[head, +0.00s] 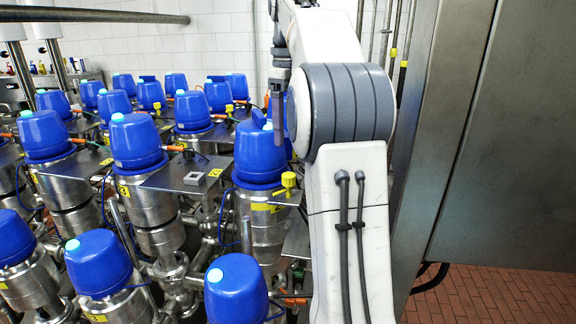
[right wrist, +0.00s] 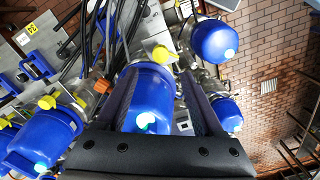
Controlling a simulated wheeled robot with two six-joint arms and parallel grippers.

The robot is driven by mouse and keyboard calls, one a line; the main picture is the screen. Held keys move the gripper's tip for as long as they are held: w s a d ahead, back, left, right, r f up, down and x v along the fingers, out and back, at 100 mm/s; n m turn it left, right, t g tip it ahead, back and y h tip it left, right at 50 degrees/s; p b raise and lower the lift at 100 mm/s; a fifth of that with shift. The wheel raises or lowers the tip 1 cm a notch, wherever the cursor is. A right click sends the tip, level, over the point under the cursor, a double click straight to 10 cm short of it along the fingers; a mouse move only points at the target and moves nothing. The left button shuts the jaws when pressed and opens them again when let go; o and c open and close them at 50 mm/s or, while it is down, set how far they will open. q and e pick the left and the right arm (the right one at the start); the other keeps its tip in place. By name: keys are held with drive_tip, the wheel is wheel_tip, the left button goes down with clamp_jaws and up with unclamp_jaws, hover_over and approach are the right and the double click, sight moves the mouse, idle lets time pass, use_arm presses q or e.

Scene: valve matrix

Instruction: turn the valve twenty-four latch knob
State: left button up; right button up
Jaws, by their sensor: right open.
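A yellow latch knob (head: 289,181) stands on a metal plate beside a blue-capped valve (head: 259,160). The yellow tag on that valve's body is partly hidden, so I cannot read its full number. My right gripper (head: 279,138) points down above this valve, and its tips overlap the blue cap in the head view. In the right wrist view the gripper (right wrist: 160,75) is open, with the blue cap (right wrist: 152,95) showing between its fingers. A yellow knob (right wrist: 162,53) shows just past the fingertips, with nothing gripped. My left gripper is not in view.
Several other blue-capped valves (head: 136,142) stand in close rows with cables and pipes between them. A steel cabinet wall (head: 510,140) rises at the right. The brick-red floor (head: 500,295) is clear at lower right.

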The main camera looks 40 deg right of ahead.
sight(288, 175)
wheel_tip(288, 175, down, 10)
drive_tip(key=shift+a+r+b, duration=0.1)
drive_tip(key=shift+b, duration=0.45)
clamp_jaws()
